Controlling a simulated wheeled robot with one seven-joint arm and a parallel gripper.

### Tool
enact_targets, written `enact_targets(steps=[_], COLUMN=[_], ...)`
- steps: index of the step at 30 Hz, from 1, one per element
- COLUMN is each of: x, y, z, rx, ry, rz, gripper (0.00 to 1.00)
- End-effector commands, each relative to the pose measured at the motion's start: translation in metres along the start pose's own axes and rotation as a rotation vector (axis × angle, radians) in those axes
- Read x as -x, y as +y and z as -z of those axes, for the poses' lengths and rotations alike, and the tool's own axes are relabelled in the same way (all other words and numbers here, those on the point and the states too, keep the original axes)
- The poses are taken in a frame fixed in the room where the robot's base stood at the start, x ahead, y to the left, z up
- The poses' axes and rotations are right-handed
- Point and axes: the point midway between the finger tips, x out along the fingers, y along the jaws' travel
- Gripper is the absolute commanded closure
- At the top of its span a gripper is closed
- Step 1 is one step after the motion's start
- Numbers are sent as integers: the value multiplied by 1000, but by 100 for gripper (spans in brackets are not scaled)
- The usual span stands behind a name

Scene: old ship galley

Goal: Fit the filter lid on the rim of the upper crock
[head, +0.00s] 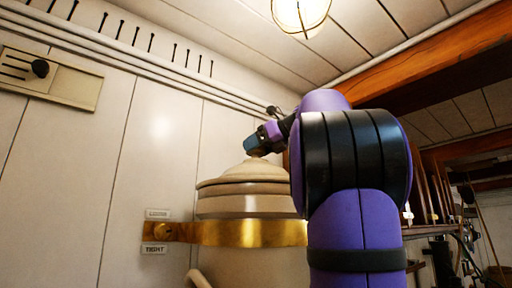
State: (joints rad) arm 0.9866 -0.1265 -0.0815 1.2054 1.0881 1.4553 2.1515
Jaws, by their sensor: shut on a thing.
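The cream stepped filter lid (247,172) is at the top of the upper crock (243,206), a pale round vessel. I see no clear gap between them, but from this low angle I cannot tell whether the lid is fully seated. My gripper (256,152) is shut on the knob on top of the lid, and its fingers hide most of the knob. My purple and black arm hides the right side of the lid and crock.
A brass band (245,233) runs around the crock and fixes to the white panelled wall, beside small labels (154,249). A lamp (301,14) hangs above. An orange wooden beam (430,57) crosses the upper right. A railed shelf (440,229) stands at right.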

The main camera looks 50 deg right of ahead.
Motion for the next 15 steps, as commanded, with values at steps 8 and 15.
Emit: enact_targets(steps=[8,15], x=[0,0], y=[1,0], z=[0,1], rx=[1,1], ry=[-2,-1], rz=[1,0], gripper=[100,10])
